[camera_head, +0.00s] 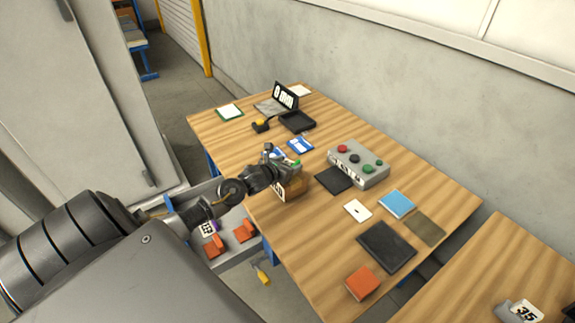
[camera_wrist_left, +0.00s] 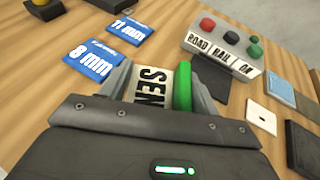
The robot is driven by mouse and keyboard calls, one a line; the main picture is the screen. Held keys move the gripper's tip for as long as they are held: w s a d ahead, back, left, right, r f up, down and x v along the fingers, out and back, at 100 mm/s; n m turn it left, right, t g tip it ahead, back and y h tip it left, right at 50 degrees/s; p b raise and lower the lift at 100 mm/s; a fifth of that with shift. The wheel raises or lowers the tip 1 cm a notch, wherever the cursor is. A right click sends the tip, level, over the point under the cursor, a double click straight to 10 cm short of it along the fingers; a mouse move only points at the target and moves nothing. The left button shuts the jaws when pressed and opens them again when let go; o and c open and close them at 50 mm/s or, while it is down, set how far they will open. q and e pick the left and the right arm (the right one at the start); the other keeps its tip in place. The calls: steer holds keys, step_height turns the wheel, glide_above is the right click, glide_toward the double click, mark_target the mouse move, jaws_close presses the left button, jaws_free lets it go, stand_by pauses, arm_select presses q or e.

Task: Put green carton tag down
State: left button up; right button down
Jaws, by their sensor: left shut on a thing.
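My left gripper (camera_head: 284,164) is shut over the near edge of the wooden table (camera_head: 330,270). The green carton tag (camera_wrist_left: 183,86) shows as a green, rounded piece between its fingers in the left wrist view; a green bit (camera_head: 296,162) also shows at the fingertips in the head view. A brown carton (camera_head: 295,187) with a white marked face is right below the gripper. I cannot tell whether the tag touches the carton. My right gripper is not in view.
A grey button box (camera_head: 358,164) and a dark pad (camera_head: 334,179) lie to the right. Blue cards (camera_wrist_left: 91,62) lie beyond the gripper. A white card (camera_head: 358,211), a black tray (camera_head: 386,247) and an orange block (camera_head: 362,283) lie nearer. Bare wood shows between them.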

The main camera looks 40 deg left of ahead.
arm_select(q)
steer(key=shift+f, duration=0.4)
steer(key=shift+f, duration=0.1)
steer(key=o, duration=0.5)
steer(key=shift+f, duration=0.1)
steer(key=o, duration=0.4)
steer(key=shift+o, duration=0.2)
